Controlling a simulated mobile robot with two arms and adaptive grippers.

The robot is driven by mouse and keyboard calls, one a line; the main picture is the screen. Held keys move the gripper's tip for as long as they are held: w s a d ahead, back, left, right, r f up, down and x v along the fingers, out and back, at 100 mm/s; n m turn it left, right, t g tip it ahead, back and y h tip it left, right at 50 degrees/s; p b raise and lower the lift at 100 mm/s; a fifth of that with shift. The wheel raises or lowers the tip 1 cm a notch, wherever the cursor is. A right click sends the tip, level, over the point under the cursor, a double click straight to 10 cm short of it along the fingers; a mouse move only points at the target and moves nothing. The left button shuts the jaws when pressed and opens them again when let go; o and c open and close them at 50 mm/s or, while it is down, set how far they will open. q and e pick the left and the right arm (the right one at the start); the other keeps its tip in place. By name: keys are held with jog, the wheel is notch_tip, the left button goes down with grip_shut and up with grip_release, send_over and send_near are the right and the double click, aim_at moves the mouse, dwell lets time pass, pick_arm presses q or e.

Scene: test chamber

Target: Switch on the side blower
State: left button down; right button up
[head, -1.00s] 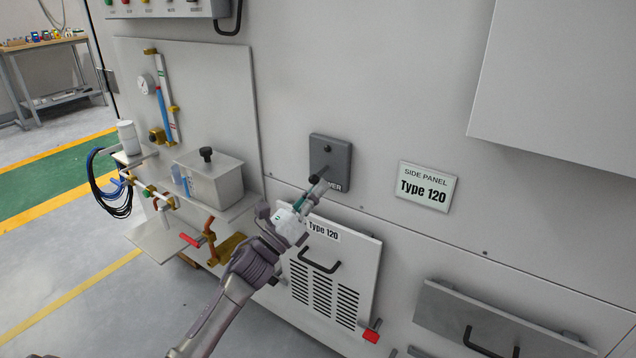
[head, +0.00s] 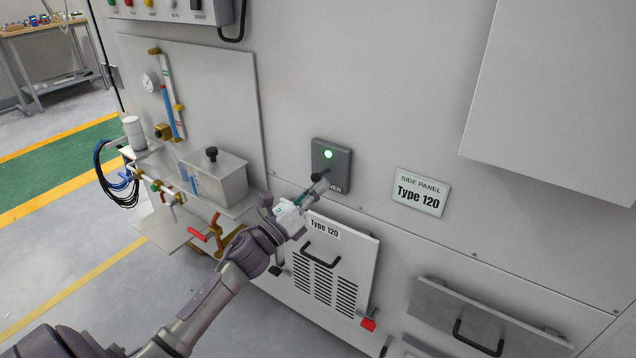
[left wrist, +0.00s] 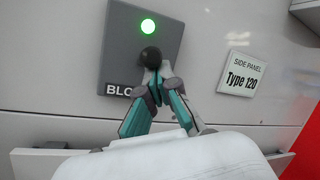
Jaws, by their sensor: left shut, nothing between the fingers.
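The blower switch box (head: 341,160) is a dark grey plate on the light grey side panel, with its label partly hidden by my gripper. Its round indicator lamp (head: 328,154) glows green, and it also shows lit in the left wrist view (left wrist: 148,27). Below the lamp is a black round knob (left wrist: 150,56); it shows in the head view too (head: 317,177). My left gripper (head: 319,185) is shut and empty, its fingertips (left wrist: 153,74) at the knob's lower side, seemingly touching it. My right gripper is not in view.
A "Side Panel Type 120" sign (head: 421,193) is right of the box. A vented panel with a handle (head: 321,254) lies below. A shelf unit with a grey tank (head: 213,178) stands left. A large box (head: 555,95) juts out at upper right.

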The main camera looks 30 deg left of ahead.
pick_arm(q)
jog(key=g+p, duration=0.1)
jog(key=p, duration=0.2)
jog(key=shift+r, duration=0.25)
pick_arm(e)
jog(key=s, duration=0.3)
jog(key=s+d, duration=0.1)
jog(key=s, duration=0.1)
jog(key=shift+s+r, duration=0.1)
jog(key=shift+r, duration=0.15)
pick_arm(q)
jog(key=v, duration=1.2)
jog(key=shift+r, duration=0.3)
jog(key=shift+s, duration=0.15)
